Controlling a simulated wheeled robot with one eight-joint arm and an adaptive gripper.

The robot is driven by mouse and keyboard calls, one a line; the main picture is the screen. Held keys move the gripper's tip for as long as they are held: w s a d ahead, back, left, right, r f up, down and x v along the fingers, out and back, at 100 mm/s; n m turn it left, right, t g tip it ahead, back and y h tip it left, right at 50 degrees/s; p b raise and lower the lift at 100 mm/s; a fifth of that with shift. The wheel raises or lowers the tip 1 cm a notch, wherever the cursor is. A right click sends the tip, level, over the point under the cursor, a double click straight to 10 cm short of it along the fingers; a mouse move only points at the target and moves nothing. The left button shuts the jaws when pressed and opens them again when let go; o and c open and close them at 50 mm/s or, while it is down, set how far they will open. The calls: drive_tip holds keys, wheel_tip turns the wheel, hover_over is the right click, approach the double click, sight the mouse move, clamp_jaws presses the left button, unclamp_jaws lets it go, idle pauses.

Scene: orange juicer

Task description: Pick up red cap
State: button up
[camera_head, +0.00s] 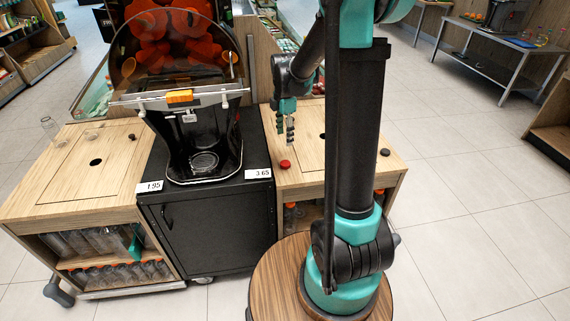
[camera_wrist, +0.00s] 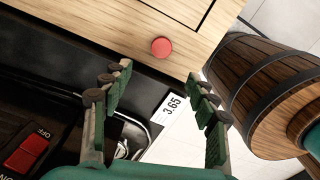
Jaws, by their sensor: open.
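The red cap (camera_head: 285,164) is small and round and lies on the wooden counter (camera_head: 299,181) to the right of the juicer. In the wrist view the red cap (camera_wrist: 161,47) lies near the counter's edge, beyond my fingertips and roughly between their lines. My gripper (camera_head: 286,131) points down above the counter, apart from the cap. In the wrist view my gripper (camera_wrist: 157,79) has its two green fingers spread wide with nothing between them.
The orange juicer (camera_head: 188,128) stands on a black cabinet (camera_head: 212,222) left of the cap. A price tag (camera_wrist: 171,105) reading 3.65 is on the cabinet edge. A dark cap (camera_head: 385,152) lies farther right on the counter. A wooden barrel (camera_wrist: 262,84) shows at right.

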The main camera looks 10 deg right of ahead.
sight(286, 163)
wheel_tip(286, 163, down, 12)
drive_tip(key=shift+s+d+f, duration=0.1)
drive_tip(key=shift+d+f, duration=0.05)
idle(0.5)
drive_tip(key=c, duration=0.8)
drive_tip(key=shift+o, duration=0.2)
